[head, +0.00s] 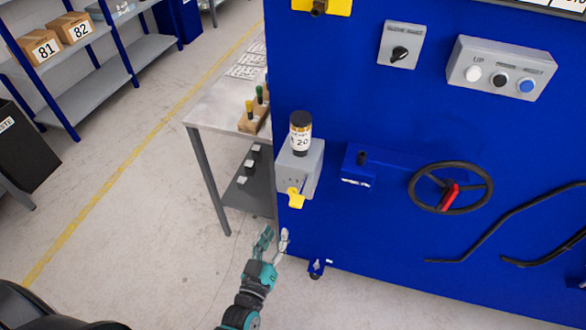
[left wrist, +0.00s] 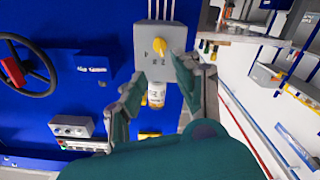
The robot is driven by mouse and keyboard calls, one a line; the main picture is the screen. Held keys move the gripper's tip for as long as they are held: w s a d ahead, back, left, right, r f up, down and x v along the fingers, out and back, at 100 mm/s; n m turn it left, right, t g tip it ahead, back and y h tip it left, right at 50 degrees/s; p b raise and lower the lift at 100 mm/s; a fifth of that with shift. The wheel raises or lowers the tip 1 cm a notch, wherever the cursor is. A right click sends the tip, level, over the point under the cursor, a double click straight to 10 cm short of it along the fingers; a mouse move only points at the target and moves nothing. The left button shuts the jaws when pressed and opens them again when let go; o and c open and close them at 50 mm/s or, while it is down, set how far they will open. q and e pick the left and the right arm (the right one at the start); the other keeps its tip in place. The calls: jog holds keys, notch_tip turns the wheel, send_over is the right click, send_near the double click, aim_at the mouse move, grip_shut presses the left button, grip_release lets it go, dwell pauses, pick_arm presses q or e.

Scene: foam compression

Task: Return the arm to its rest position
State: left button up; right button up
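My left gripper (head: 273,241) is low in front of the blue machine in the head view, below the grey switch box (head: 313,168) with its yellow knob (head: 295,197). Its two fingers stand apart with nothing between them. In the left wrist view the fingers (left wrist: 160,100) show open, with the grey box (left wrist: 162,42) and its yellow knob (left wrist: 159,46) beyond them. A black-and-white labelled cylinder (head: 300,134) stands on top of the box. My right gripper is not in view.
The blue machine (head: 390,250) fills the right side, with a black handwheel (head: 450,188) and a button panel (head: 500,68). A grey table (head: 215,110) stands behind the box. Shelves with boxes (head: 40,46) are at the upper left. The floor (head: 130,220) at left is clear.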

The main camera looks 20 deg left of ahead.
pick_arm(q)
jog(key=s+f+m+g, duration=0.1)
jog(key=s+f+g, duration=0.3)
jog(key=f, duration=0.5)
jog(key=s+f+m+g+h, duration=0.1)
jog(key=s+f+m+g, duration=0.1)
jog(key=s+f, duration=0.45)
jog(key=s+f+m+g, duration=0.1)
jog(key=s+f+g, duration=0.2)
jog(key=f, duration=0.8)
jog(key=s+a+f+g, duration=0.2)
jog(key=s+f, duration=0.1)
jog(key=s, duration=0.4)
jog(key=s+a+f+m+g+y, duration=0.1)
jog(key=s+a+f+g, duration=0.2)
jog(key=s, duration=0.5)
jog(key=s+a+f+m+g, duration=0.1)
jog(key=s+a+f+g, duration=0.2)
jog(key=s+f, duration=0.2)
jog(key=s, duration=0.2)
jog(key=shift+s+f+y, duration=0.2)
jog(key=shift+s+y, duration=0.1)
jog(key=shift+d, duration=0.1)
